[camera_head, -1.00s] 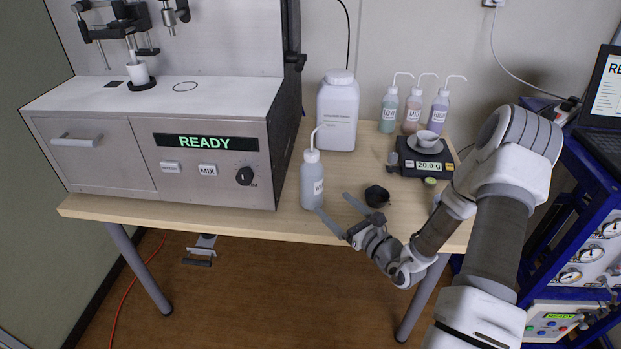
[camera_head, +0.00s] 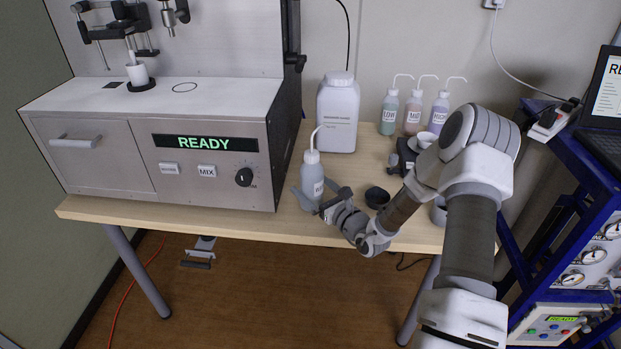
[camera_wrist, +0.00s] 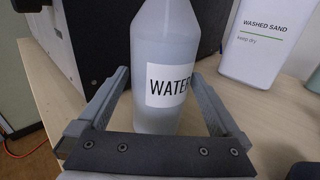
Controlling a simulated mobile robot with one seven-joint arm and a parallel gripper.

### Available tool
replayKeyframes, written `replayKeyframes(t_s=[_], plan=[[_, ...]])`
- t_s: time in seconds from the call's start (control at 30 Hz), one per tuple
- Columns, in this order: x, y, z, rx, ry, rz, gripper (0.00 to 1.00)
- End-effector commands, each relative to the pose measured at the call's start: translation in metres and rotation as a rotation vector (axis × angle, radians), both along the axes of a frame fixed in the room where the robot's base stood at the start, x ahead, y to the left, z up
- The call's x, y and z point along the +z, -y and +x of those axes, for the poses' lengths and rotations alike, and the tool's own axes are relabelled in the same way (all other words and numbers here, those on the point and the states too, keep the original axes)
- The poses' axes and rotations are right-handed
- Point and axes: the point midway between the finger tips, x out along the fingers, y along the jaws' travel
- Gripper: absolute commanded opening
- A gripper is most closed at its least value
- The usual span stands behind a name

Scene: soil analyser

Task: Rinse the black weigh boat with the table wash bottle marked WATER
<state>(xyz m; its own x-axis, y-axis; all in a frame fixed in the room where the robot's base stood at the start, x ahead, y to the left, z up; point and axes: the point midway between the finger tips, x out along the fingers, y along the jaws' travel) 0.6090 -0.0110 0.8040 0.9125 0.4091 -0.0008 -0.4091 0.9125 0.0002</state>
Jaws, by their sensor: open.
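The wash bottle (camera_head: 312,172) stands upright near the table's front edge, right of the analyser. In the wrist view the bottle (camera_wrist: 165,60) shows its WATER label. My gripper (camera_head: 318,192) is open, with one finger on each side of the bottle's lower body; in the wrist view the fingers (camera_wrist: 160,105) stand apart from it with small gaps. The black weigh boat (camera_head: 377,197) sits on the table just right of my gripper.
The analyser (camera_head: 170,150) fills the table's left side. A white washed-sand container (camera_head: 338,115) stands behind the bottle. Several wash bottles (camera_head: 413,112) stand at the back right, near a scale (camera_head: 405,152) partly hidden by my arm. A blue rack (camera_head: 590,210) is at right.

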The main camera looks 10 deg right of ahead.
Motion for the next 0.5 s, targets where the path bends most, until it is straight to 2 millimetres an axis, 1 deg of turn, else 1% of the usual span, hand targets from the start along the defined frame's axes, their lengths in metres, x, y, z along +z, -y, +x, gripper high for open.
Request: replayKeyframes(t_s=[0.2,0.27,0.4,0.5], plan=[[0.0001,-0.0002,0.0002,0.000,0.000,0.000,1.00],[0.0002,-0.0002,0.0001,0.000,0.000,0.000,0.89],[0.0002,-0.0001,0.0001,0.000,0.001,0.000,0.64],[0.0015,-0.0003,0.0004,0.000,0.003,0.000,0.48]])
